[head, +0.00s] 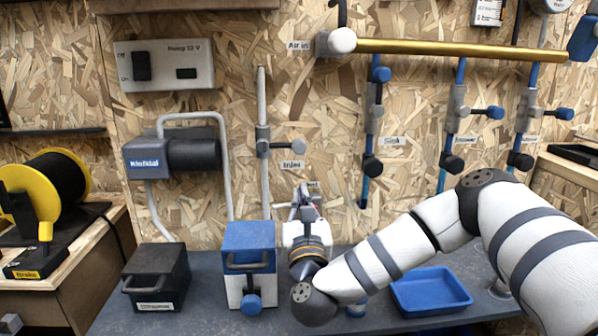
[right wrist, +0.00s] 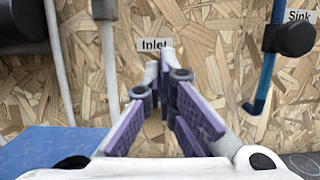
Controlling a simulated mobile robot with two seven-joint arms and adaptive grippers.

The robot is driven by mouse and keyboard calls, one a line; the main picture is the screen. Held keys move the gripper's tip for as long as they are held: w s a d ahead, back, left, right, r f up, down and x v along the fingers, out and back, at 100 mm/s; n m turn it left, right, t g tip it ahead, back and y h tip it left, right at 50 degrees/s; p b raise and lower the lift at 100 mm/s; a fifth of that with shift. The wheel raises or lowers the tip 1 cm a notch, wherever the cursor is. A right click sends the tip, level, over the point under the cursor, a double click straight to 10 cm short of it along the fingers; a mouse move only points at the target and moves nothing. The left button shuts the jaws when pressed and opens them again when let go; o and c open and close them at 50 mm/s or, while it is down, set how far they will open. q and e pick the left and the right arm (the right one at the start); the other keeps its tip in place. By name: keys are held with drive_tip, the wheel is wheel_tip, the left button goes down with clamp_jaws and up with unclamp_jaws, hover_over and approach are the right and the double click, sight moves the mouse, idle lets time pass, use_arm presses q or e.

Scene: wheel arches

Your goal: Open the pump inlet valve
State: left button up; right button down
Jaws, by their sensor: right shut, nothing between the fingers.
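The pump inlet valve (head: 263,142) is a grey body on a vertical white pipe on the chipboard wall. Its short lever sticks out to the right, across the pipe, with a grey round knob (head: 298,146). The label "Inlet" (head: 292,165) is just below the knob and also shows in the right wrist view (right wrist: 153,45). There the inlet pipe (right wrist: 108,65) stands left of the fingers; the knob is not visible. My right gripper (head: 307,190) is below the label, apart from the valve, shut and empty; its purple-padded fingers (right wrist: 163,75) point toward the wall.
The pump (head: 172,155) is on the wall left of the valve. Blue pipes with dark knobs (head: 372,166) hang at right under a brass rail (head: 450,48). On the bench stand a black box (head: 157,275), a blue-and-white box (head: 248,240) and a blue tray (head: 432,292).

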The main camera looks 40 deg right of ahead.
sight(283, 147)
use_arm(q)
drive_tip(key=shift+w+r+t+p, duration=0.3)
drive_tip(key=shift+w+r+p, duration=0.45)
drive_tip(key=shift+r+p, duration=0.2)
use_arm(e)
drive_tip(key=r, duration=0.1)
drive_tip(key=w+d+r, duration=0.1)
drive_tip(key=r, duration=0.1)
drive_tip(key=w+r, duration=0.1)
drive_tip(key=shift+w+d+r, duration=0.2)
drive_tip(key=shift+w+r, duration=0.05)
drive_tip(key=shift+r, duration=0.15)
use_arm(q)
drive_tip(key=shift+s, duration=0.1)
